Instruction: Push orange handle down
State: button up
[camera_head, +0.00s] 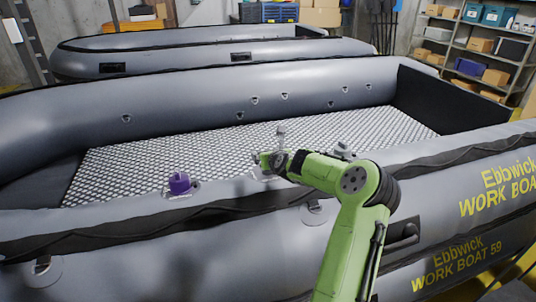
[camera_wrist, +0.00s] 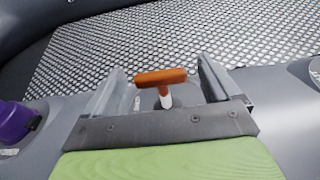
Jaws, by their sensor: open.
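The orange handle (camera_wrist: 160,77) shows in the wrist view as a short crossbar on a white and orange stem (camera_wrist: 166,98), which rises from the grey boat tube. It stands between the two fingers of my gripper (camera_wrist: 160,85), which are apart on either side of it. I cannot tell whether the fingers touch it. In the head view my gripper (camera_head: 277,145) is over the near tube of the front boat (camera_head: 130,220), at the end of my green arm. The orange handle is hidden there.
A purple object (camera_head: 179,183) sits on the near tube to the left, and it also shows at the left of the wrist view (camera_wrist: 14,122). A metal patterned floor (camera_head: 130,165) lies inside the boat. A second boat (camera_head: 190,60) and shelves (camera_head: 480,50) stand behind.

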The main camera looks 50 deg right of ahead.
aim_at(269, 171)
jog(key=c, duration=1.5)
jog(key=f, duration=0.1)
jog(key=f+b, duration=0.1)
jog(key=f, duration=0.1)
jog(key=shift+s+a+f+b, duration=0.1)
jog(key=shift+s+a+b, duration=0.15)
jog(key=shift+s+b, duration=0.1)
jog(key=o, duration=1.5)
jog(key=shift+s+a+r, duration=0.1)
jog(key=shift+s+r, duration=0.15)
jog(key=shift+r, duration=0.1)
jog(key=p+v, duration=0.1)
jog(key=v, duration=1.4)
jog(key=shift+a+f, duration=0.1)
